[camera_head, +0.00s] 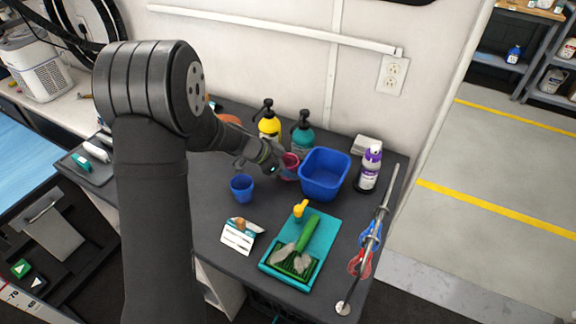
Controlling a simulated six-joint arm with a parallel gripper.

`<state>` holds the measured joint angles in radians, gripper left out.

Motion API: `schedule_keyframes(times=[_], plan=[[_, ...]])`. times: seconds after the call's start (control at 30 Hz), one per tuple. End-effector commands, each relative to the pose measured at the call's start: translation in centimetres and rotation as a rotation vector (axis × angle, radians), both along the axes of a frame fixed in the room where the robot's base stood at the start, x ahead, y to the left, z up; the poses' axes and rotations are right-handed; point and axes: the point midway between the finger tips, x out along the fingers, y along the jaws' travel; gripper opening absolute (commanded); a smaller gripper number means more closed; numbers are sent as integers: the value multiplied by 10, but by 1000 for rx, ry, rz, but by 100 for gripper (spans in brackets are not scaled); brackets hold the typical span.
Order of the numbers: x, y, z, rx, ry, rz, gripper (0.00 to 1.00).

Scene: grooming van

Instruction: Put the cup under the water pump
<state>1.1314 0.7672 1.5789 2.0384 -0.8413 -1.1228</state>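A blue cup (242,188) stands upright on the dark table, left of centre. A pinkish-red cup (290,163) is beside the blue basin, right at the end of my arm. My gripper (281,168) is at the left side of the pinkish-red cup. The fingers are small and partly hidden, so I cannot tell whether they are open or hold the cup. A yellow pump bottle (269,126) and a teal pump bottle (302,138) stand behind my gripper. I cannot tell whether either is the water pump.
A blue basin (325,190), a white bottle with a purple cap (369,168) and a metal rod (376,230) occupy the right. A teal tray (272,262) with a green brush (306,236) and a small card (238,239) lie in front. The table is clear around the blue cup.

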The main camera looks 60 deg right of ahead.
Motion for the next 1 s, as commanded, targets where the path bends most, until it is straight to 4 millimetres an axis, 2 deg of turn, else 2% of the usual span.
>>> schedule_keyframes(times=[0.03, 0.1, 0.47, 1.0], plan=[[0, 0, 0, 0, 0, 0, 62], [0, 0, 0, 0, 0, 0, 72], [1, 1, 6, 0, -1, 1, 72], [53, 52, 77, -2, 0, 1, 72]])
